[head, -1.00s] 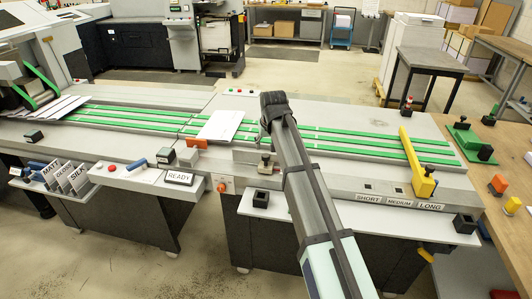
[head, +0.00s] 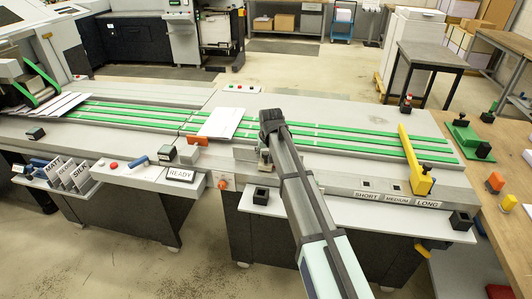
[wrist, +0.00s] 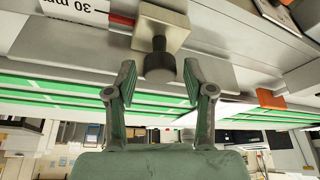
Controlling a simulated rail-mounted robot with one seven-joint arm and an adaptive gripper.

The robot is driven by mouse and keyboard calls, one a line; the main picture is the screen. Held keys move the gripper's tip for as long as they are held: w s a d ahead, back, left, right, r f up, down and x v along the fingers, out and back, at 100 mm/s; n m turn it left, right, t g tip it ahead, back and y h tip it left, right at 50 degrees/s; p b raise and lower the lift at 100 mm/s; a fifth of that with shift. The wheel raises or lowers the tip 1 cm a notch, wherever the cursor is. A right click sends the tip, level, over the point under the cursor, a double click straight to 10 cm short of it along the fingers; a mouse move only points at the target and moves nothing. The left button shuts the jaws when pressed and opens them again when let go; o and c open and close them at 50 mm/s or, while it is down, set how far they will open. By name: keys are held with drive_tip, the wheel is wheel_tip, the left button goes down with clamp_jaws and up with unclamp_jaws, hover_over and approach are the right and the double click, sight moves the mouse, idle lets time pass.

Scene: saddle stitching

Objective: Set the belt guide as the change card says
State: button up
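A yellow bar (head: 413,155), apparently the belt guide, lies across the green belts at the right, its foot near the LONG label (head: 428,205). The MEDIUM (head: 397,201) and SHORT (head: 366,197) labels are to its left. My gripper (head: 268,140) is over the near edge of the belt table, well left of the yellow bar. In the wrist view my gripper (wrist: 160,88) is open and empty. A dark round knob (wrist: 160,68) on a pale metal block (wrist: 161,32) shows between and beyond its fingers. I cannot make out a change card.
A READY sign (head: 180,175) and an orange block (head: 194,138) stand left of my gripper. MATT, GLOSS and SILK cards stand at the far left. A white sheet (head: 221,123) lies on the belts. A label reading 30 mm (wrist: 72,10) shows upside down in the wrist view.

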clamp_jaws()
drive_tip(key=w, duration=0.2)
drive_tip(key=w+b, duration=0.1)
drive_tip(key=w, duration=0.3)
drive_tip(key=shift+w+d+b, duration=0.15)
drive_tip(key=shift+d+b, duration=0.2)
drive_tip(key=shift+b, duration=0.05)
drive_tip(key=shift+w, duration=0.15)
unclamp_jaws()
drive_tip(key=shift+r, duration=0.1)
drive_tip(key=o, duration=0.4)
